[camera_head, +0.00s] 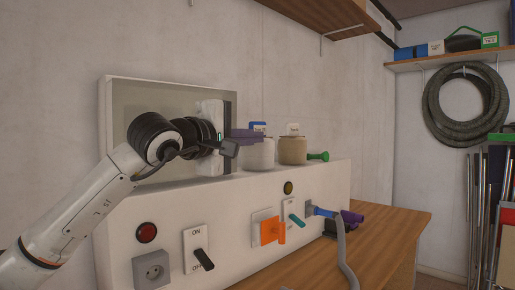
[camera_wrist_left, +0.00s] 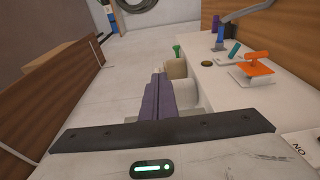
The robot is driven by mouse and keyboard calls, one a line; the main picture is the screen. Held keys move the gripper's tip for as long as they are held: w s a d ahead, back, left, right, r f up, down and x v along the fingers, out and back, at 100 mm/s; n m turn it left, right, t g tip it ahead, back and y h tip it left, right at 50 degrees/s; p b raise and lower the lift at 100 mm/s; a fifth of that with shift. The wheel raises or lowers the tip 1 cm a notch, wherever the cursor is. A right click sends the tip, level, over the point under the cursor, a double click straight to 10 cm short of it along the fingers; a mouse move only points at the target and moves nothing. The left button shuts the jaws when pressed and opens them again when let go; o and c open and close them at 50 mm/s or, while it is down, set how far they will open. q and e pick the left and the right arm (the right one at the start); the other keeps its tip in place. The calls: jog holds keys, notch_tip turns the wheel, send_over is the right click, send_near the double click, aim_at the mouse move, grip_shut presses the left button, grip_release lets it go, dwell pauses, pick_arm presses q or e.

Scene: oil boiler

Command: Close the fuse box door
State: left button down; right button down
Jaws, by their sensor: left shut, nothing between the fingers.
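A grey panel in a pale frame (camera_head: 178,90) stands against the wall behind my left arm. It looks like the fuse box, but my arm and gripper cover much of it, and I cannot tell how far its door stands open. My left gripper (camera_head: 251,134) is in front of its right side, with its purple fingers pointing right towards two jars. In the left wrist view the fingers (camera_wrist_left: 159,96) are together with nothing between them. They are close to the jars; I cannot tell whether they touch. My right gripper is not in view.
A white jar (camera_head: 260,154) and a beige jar (camera_head: 292,150) stand on the white control panel (camera_head: 225,207). Its front carries an orange part (camera_head: 272,230), switches and a socket (camera_head: 152,270). A wooden shelf (camera_head: 310,12) overhangs. A wooden worktop (camera_head: 395,222) lies right.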

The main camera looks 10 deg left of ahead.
pick_arm(q)
jog(key=s+a+n+t+y+b, duration=0.1)
jog(key=s+a+n+y+b, duration=0.4)
jog(key=s+a, duration=0.45)
jog(key=w+m+p, duration=0.1)
jog(key=w+p, duration=0.3)
jog(key=w, duration=1)
jog(key=shift+y, duration=0.3)
jog(key=shift+r, duration=0.1)
jog(key=shift+a, duration=0.15)
